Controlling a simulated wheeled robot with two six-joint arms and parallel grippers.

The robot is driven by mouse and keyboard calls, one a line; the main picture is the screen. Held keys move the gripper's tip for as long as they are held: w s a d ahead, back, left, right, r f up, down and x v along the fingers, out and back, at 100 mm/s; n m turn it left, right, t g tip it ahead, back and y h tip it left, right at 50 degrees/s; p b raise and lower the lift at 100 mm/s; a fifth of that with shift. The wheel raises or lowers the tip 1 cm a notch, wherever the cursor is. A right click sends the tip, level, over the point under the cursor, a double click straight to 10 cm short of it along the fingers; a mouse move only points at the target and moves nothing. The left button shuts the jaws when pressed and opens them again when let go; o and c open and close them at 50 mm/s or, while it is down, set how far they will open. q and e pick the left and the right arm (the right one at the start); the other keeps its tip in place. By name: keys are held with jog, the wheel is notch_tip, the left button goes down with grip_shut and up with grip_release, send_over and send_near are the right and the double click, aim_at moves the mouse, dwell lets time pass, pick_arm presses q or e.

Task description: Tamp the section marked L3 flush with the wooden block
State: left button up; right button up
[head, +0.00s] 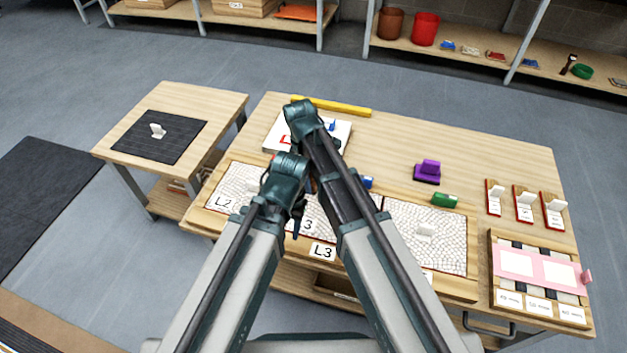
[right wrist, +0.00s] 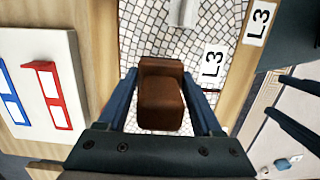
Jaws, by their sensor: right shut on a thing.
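The brown wooden block (right wrist: 160,105) is in the right wrist view, between the fingers of my right gripper (right wrist: 160,77), which is shut on it. The block is over the white mosaic section L3 (right wrist: 215,22), beside its L3 label (right wrist: 213,66). I cannot tell if it touches the tiles. In the head view the L3 section (head: 318,228) is partly hidden by my arms, and the block is hidden. Two dark, spread fingers of my left gripper (right wrist: 296,108) show at the right edge of the wrist view, apart from the block and empty.
A white board (head: 338,132) with red and blue shapes lies behind the panels. A pale upright piece (right wrist: 183,12) stands on the mosaic. A purple tool (head: 428,171) and a green cylinder (head: 445,200) stand to the right. A pink-topped tray (head: 535,268) is at the right edge.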

pick_arm(q)
jog(key=shift+f+b, duration=1.75)
jog(key=shift+f, duration=0.4)
pick_arm(e)
send_over(311, 197)
jog(key=shift+f, duration=2.15)
pick_arm(q)
jog(key=shift+f+b, duration=0.7)
pick_arm(e)
jog(key=shift+f, duration=0.7)
pick_arm(q)
jog(key=shift+r, duration=0.1)
pick_arm(e)
jog(key=shift+r, duration=0.1)
notch_tip(311, 197, up, 7)
jog(key=p, duration=0.7)
pick_arm(q)
notch_tip(311, 197, up, 7)
